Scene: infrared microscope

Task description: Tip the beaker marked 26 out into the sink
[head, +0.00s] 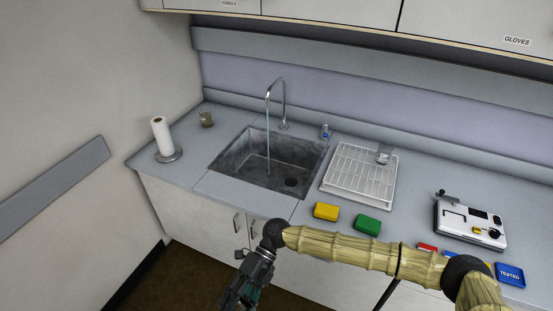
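A small glass beaker (206,118) with brownish contents stands upright on the counter, left of the sink's back corner. Another clear glass vessel (384,154) is on the drying rack. No number is legible on either, so I cannot tell which is marked 26. The grey sink (245,160) is set into the counter, with a dark drain at its right front. My gripper (238,297) hangs low in front of the cabinets, below the counter edge and away from both vessels. Its fingers are dark and partly cut off by the frame, with a teal patch beside them.
A tall tap (283,105) arches over the sink, with a thin stream below its spout. A paper towel roll (161,136) stands left. Right are the white drying rack (360,175), yellow (326,211) and green (367,225) sponge-like blocks, and a white instrument (470,220).

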